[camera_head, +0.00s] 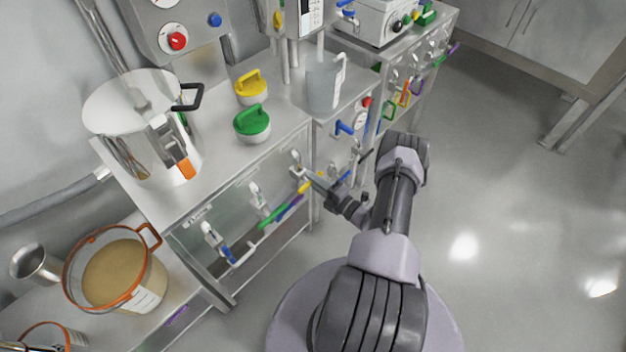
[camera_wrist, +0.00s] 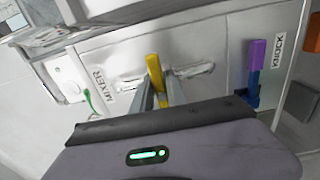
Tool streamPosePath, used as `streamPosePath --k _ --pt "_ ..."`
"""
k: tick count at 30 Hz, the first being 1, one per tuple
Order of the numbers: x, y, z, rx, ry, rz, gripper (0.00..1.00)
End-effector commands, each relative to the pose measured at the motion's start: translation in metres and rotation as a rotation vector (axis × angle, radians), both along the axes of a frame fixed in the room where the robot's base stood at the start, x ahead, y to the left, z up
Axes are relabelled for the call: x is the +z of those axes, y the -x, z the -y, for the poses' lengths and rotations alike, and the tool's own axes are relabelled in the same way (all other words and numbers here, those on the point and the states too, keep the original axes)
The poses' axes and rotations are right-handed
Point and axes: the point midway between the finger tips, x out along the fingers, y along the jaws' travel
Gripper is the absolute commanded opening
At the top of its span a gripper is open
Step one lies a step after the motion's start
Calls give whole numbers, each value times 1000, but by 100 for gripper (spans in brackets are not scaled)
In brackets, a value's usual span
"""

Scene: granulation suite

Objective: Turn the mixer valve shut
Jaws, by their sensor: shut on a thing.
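The mixer valve's yellow handle (camera_wrist: 154,70) stands out from a grey panel, beside a label reading MIXER (camera_wrist: 98,77) in the wrist view. My gripper (camera_wrist: 160,92) is shut on this handle, with one finger on each side of it. The handle's lower part is hidden between the fingers and behind the gripper body. In the head view my gripper (camera_head: 311,178) reaches the front of the bench, and a bit of the yellow handle (camera_head: 304,188) shows beside it. The valve body is hard to make out there.
A purple and blue handle (camera_wrist: 256,65) is right of the mixer valve in the wrist view. Along the bench front are other valves, including a green handle (camera_head: 268,218). A steel pot (camera_head: 135,105) and a clear jug (camera_head: 323,85) stand on top. The floor at right is clear.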

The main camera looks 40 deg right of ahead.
Motion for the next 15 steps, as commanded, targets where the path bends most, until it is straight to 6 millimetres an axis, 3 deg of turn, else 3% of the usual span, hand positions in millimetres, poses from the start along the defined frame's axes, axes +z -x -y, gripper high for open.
streamPosePath --k 5,6,9,15 --pt "-1 0 -1 1 -1 -1 0" --pt "-1 0 -1 1 -1 -1 22" --pt "-1 0 -1 1 0 -1 40" --pt "0 0 0 0 1 0 40"
